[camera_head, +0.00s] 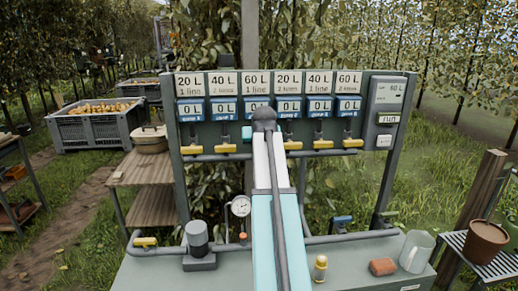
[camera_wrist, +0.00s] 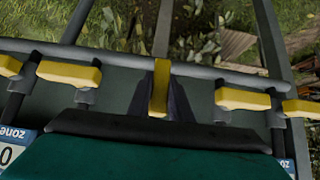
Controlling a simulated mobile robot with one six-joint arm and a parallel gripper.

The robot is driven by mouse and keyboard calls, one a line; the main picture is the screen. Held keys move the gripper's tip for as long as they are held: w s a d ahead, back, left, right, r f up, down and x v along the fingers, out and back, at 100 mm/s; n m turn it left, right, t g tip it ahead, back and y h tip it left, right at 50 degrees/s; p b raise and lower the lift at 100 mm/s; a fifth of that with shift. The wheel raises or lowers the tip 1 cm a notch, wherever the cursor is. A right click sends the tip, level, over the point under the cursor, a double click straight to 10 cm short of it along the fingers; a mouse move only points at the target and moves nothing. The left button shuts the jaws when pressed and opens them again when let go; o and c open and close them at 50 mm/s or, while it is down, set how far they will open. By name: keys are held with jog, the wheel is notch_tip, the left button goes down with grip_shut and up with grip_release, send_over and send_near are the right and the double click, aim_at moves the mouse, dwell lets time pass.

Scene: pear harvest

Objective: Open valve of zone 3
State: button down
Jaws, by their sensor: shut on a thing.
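The valve panel (camera_head: 219,139) stands ahead in the head view, with a row of six zone displays, each reading about 0 L. Yellow valve handles (camera_head: 229,148) lie crosswise below them; the third from the left is hidden behind my arm. In the wrist view my gripper (camera_wrist: 160,104) is shut on a yellow valve handle (camera_wrist: 160,80). This handle stands lengthwise in the picture, across the grey pipe, while its neighbours (camera_wrist: 68,73) and (camera_wrist: 243,98) lie crosswise. Its zone number is not readable there; by position in the head view it is zone 3.
Neighbouring handles sit close on both sides of my gripper. A controller box (camera_head: 386,95) is at the panel's right.

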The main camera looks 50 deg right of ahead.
jog(key=c, duration=1.6)
grip_release()
jog(key=shift+b+v, duration=1.3)
jog(key=shift+v, duration=5.65)
jog(key=shift+d, duration=0.1)
